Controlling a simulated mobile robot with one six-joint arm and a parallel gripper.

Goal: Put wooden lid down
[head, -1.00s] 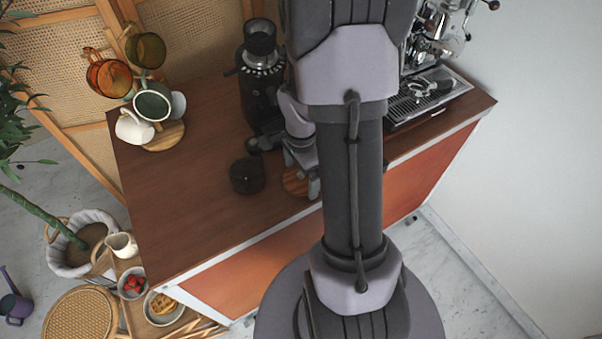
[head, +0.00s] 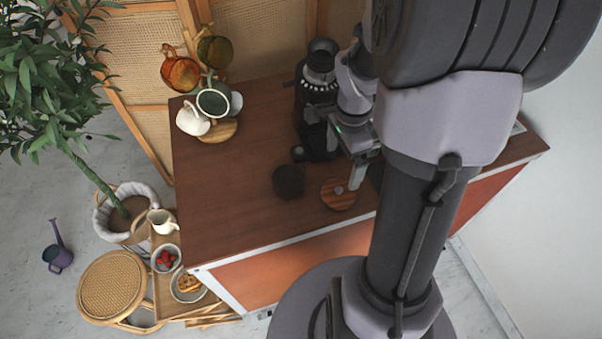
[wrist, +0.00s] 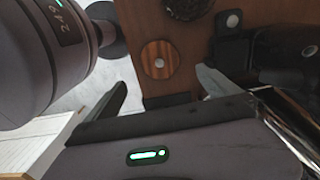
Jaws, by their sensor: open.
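The wooden lid (head: 338,194) is a round, striped wood disc with a small pale knob. It lies flat on the brown cart top near its front edge. It also shows in the wrist view (wrist: 160,61), beyond and between my finger tips. My gripper (head: 358,172) is open and empty, above the cart top just behind and right of the lid in the head view. In the wrist view its two fingers (wrist: 160,88) are spread wide and apart from the lid.
A dark round canister (head: 288,181) stands left of the lid. A black grinder (head: 317,100) stands behind. A mug tree with several cups (head: 213,102) is at the back left. The left part of the cart top (head: 225,190) is clear.

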